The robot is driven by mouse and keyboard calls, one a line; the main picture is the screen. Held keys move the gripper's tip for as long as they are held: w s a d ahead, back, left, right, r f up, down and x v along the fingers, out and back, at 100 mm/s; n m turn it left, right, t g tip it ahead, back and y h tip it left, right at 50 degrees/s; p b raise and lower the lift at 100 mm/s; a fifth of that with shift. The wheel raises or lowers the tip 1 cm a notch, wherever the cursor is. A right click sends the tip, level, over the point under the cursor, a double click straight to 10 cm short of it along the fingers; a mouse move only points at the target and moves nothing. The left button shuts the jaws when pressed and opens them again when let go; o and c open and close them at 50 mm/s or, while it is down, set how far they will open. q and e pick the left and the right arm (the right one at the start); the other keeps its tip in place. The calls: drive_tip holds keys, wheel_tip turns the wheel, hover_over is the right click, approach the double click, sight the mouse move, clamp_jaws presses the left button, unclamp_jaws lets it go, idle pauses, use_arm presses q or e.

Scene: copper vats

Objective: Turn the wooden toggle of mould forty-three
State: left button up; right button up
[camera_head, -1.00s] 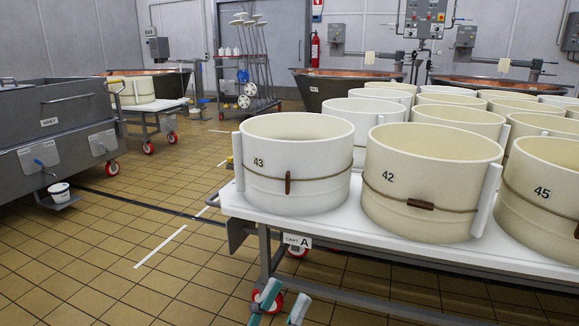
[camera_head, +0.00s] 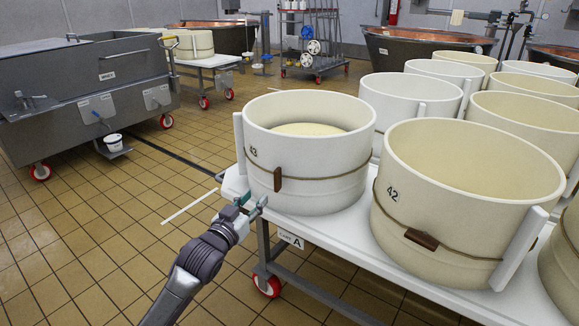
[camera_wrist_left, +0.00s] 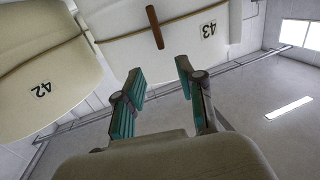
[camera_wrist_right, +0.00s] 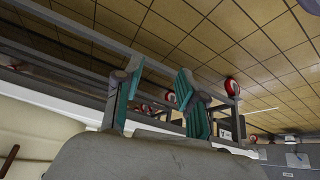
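Mould 43 (camera_head: 330,188) is a white round mould at the near left corner of the cart, with a pale mass inside. A cord runs around it, and its wooden toggle (camera_head: 278,179) stands upright on the cord. The toggle also shows in the left wrist view (camera_wrist_left: 155,27), beyond the fingertips. My left gripper (camera_head: 254,203) is open and empty, just in front of and a little below the toggle, apart from it. It shows open in the left wrist view (camera_wrist_left: 160,82). My right gripper (camera_wrist_right: 155,88) is open and empty, below the cart's edge; the head view does not show it.
Mould 42 (camera_head: 470,175) stands close on the right, its toggle (camera_head: 421,238) lying nearly level. More moulds fill the white cart top (camera_head: 345,232) behind. A grey whey tank (camera_head: 95,95) stands at far left.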

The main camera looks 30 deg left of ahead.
sight(275, 174)
use_arm(q)
drive_tip(key=w+b, duration=0.1)
drive_tip(key=w, duration=0.3)
drive_tip(key=w+a+b, duration=0.1)
drive_tip(key=w, duration=0.3)
drive_tip(key=w+b, duration=0.1)
drive_tip(key=w, duration=0.3)
drive_tip(key=shift+a, duration=0.35)
drive_tip(key=shift+w, duration=0.6)
clamp_jaws()
use_arm(e)
drive_tip(key=w+a+r+t+y, duration=0.2)
drive_tip(key=w+a+r+t, duration=0.2)
drive_tip(key=w+r+t, duration=0.4)
drive_tip(key=shift+w+a+r+n, duration=0.25)
drive_tip(key=shift+w+r, duration=0.3)
drive_tip(key=shift+w, duration=0.65)
